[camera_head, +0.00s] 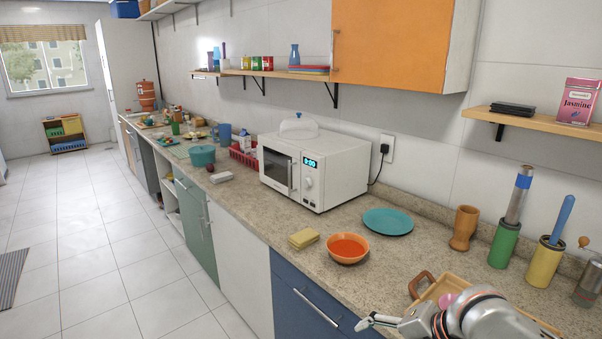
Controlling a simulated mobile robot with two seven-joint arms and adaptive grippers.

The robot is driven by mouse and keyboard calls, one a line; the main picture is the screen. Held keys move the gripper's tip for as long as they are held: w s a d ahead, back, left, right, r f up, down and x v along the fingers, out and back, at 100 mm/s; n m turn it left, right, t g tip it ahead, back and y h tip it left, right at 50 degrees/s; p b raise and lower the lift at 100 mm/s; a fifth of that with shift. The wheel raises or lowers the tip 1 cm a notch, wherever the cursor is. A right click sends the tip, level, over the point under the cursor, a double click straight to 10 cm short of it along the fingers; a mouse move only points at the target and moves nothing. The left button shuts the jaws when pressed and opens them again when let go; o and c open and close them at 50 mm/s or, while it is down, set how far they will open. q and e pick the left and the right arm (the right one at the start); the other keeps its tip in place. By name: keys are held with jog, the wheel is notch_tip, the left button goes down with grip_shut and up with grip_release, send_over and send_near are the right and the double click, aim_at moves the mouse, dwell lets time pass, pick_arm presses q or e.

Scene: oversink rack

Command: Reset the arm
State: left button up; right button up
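My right arm comes in at the bottom right, with its gripper (372,322) pointing left at the front edge of the counter, in front of the dark blue cabinet. Its fingers show edge-on and small, so I cannot tell whether they are apart. Nothing is visibly held in it. My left arm and gripper are not in view.
A wooden tray (487,294) lies beside and partly behind my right arm. An orange bowl (348,248), yellow sponges (304,238), a teal plate (388,221) and a white microwave (313,168) stand on the counter (250,213). Tall utensil holders stand at the right.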

jog(key=s+a+f+m+t+y, duration=0.1)
jog(key=s+a+f+m+t, duration=0.15)
jog(key=f+m, duration=0.9)
jog(key=s+d+f+m+t+h, duration=0.1)
jog(key=s+d+f+m+h, duration=0.1)
jog(key=s+d+f+m, duration=0.2)
jog(key=s+d+f+m+t+h, duration=0.2)
jog(key=s+d+f+m, duration=0.1)
jog(key=s+f+m, duration=0.5)
jog(key=shift+s+d+f, duration=0.4)
jog(key=shift+s+f, duration=0.1)
jog(key=shift+s, duration=0.7)
